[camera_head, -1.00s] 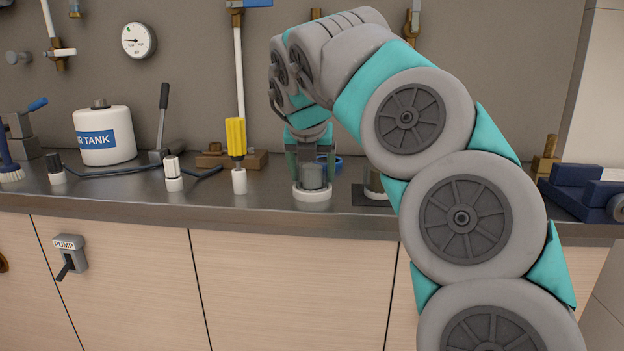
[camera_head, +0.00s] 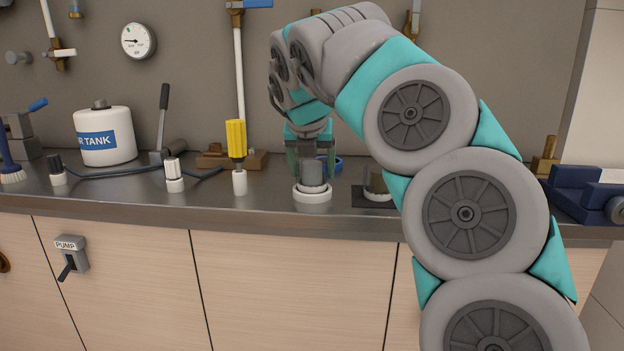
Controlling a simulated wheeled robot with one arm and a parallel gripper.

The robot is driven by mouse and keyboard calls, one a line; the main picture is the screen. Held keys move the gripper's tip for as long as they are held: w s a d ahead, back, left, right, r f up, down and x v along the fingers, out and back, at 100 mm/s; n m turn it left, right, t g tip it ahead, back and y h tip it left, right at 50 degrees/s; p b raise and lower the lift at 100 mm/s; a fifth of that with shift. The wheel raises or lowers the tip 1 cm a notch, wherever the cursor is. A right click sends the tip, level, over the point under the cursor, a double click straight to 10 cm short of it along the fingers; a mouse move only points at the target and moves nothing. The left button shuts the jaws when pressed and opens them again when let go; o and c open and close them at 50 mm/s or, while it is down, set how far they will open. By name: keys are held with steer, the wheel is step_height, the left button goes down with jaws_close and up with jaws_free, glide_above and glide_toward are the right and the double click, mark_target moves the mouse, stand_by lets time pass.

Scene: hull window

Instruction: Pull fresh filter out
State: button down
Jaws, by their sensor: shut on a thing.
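A grey cylinder (camera_head: 313,172), which I take for the fresh filter, stands upright at a white ring-shaped holder (camera_head: 313,197) near the front edge of the bench. My gripper (camera_head: 311,165) points down at it, one finger on each side, and is shut on it. The cylinder's lower end meets the holder's rim; I cannot tell how deep it still sits. A second cylinder-like part (camera_head: 378,184) with a white base stands on a dark pad to the right, partly hidden by my arm.
A yellow-handled tool (camera_head: 236,145), white-capped fittings (camera_head: 174,175) and a white tank (camera_head: 104,135) stand to the left. A blue vise-like block (camera_head: 590,190) is at the right. Bare bench lies left of the holder.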

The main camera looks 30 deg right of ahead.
steer(key=shift+r, duration=0.15)
steer(key=shift+r+p, duration=1.75)
steer(key=shift+r, duration=1.25)
